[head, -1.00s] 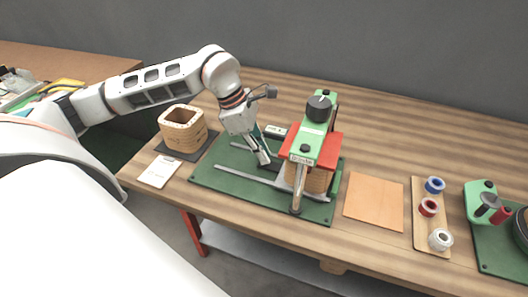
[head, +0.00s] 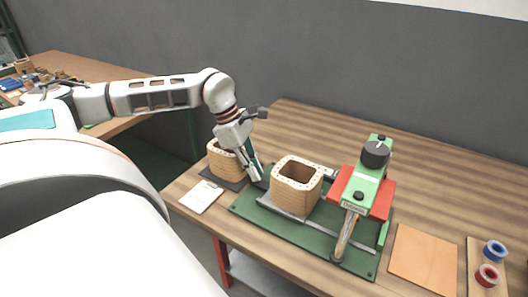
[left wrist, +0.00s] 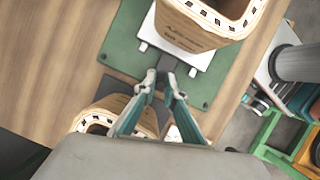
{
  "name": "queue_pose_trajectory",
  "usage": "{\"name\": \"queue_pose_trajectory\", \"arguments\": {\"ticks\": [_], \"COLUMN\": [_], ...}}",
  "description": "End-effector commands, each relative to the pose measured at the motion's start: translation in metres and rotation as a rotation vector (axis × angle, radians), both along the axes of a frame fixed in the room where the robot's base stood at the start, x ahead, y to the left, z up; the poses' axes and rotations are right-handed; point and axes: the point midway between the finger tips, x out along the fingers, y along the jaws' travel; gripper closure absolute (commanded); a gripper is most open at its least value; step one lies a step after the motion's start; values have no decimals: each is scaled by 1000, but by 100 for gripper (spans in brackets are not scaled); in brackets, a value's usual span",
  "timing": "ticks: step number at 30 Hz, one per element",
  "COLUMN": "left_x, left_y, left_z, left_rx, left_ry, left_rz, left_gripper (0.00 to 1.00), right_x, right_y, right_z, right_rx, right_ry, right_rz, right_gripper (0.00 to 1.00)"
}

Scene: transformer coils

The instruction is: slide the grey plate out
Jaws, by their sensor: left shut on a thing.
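The grey plate (head: 272,207) lies on the green base (head: 300,234) of the press, to the left of the press head (head: 365,187). A tan wound coil (head: 297,193) stands upright on the plate and hides most of it. In the left wrist view the plate (left wrist: 190,58) shows pale under the coil (left wrist: 197,28). My left gripper (head: 258,178) is at the plate's left end, its fingertips close together (left wrist: 164,80) and shut on the plate's end. The exact grip is small and partly hidden. My right gripper is not in view.
A second coil (head: 222,160) stands on a dark mat close behind my left gripper. A white card (head: 201,196) lies near the table's front edge. An orange-tan sheet (head: 424,258) and wire spools (head: 488,274) lie right of the press.

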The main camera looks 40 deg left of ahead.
Motion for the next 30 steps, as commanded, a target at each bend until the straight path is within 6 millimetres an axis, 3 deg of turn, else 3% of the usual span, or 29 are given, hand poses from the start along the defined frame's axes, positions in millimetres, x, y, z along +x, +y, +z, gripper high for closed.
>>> {"name": "queue_pose_trajectory", "arguments": {"ticks": [11, 12, 14, 24, 30], "left_x": [1, 1, 0, 0, -4], "left_y": [2, 2, 2, 2, 9], "left_z": [2, 2, 2, 1, 19], "left_rx": [0, 0, 0, 0, 1], "left_ry": [-4, -4, -4, -2, -2], "left_rz": [-1, -1, -1, -1, 2], "left_gripper": [100, 84, 73, 73, 73], "right_x": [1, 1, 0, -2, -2], "right_y": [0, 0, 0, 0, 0], "right_z": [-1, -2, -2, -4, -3], "right_rx": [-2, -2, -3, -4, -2], "right_ry": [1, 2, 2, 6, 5], "right_rz": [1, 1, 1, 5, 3], "right_gripper": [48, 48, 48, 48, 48]}}
